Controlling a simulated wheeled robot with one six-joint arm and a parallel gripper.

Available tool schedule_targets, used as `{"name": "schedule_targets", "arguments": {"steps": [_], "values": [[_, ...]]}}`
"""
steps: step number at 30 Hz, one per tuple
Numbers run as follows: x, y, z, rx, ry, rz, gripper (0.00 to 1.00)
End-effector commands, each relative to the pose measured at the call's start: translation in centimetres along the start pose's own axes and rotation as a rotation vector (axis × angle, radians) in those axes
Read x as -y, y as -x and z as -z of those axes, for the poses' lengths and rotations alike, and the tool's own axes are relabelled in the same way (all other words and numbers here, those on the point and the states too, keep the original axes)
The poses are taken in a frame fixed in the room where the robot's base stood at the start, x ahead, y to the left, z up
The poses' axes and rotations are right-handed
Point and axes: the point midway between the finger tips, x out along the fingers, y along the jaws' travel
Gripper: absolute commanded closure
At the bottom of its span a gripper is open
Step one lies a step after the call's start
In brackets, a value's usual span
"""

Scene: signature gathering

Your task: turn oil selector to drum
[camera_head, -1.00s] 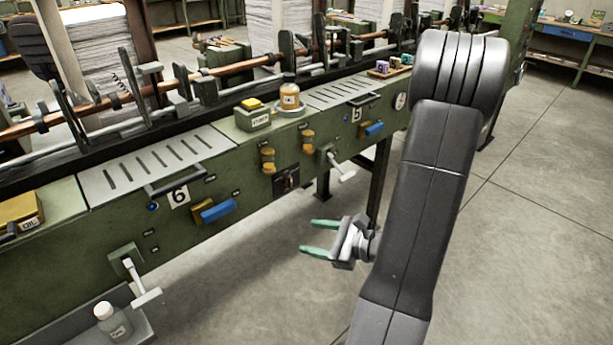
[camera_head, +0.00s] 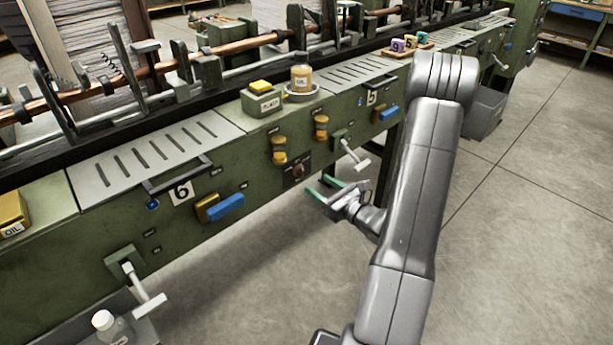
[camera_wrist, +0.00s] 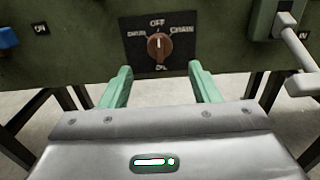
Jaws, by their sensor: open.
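The oil selector is a round brown knob (camera_wrist: 159,47) on a black plate (camera_wrist: 181,60). In the wrist view the plate reads OFF above, DRUM at left, CHAIN at right and a label below, partly hard to read. The knob's pale mark appears to point up at OFF. The selector also shows small in the head view (camera_head: 297,170), on the green machine's front. My gripper (camera_head: 322,188) is open and empty, its green fingers aimed at the panel. In the wrist view the fingertips (camera_wrist: 160,72) sit either side of and below the knob, apart from it.
A white-handled lever (camera_wrist: 290,40) juts out right of the selector. A bottle (camera_head: 111,328) stands low at left.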

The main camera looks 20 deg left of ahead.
Motion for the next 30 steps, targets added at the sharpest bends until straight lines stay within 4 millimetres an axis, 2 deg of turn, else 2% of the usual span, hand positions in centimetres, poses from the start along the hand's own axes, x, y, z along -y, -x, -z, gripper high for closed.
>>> {"name": "schedule_targets", "arguments": {"steps": [3,10,15,23,27,30], "values": [[-0.1,-2.4,0.0,0.001,0.001,-0.004,0.44],[-0.1,-5.6,0.0,0.0,0.0,-0.002,0.44],[0.0,-6.5,0.0,0.0,0.0,-0.001,0.44],[0.0,-6.6,0.0,0.0,0.0,0.0,0.44],[0.0,-6.6,0.0,0.0,0.0,0.0,0.72],[0.0,-6.6,0.0,0.0,0.0,0.0,0.88]]}}
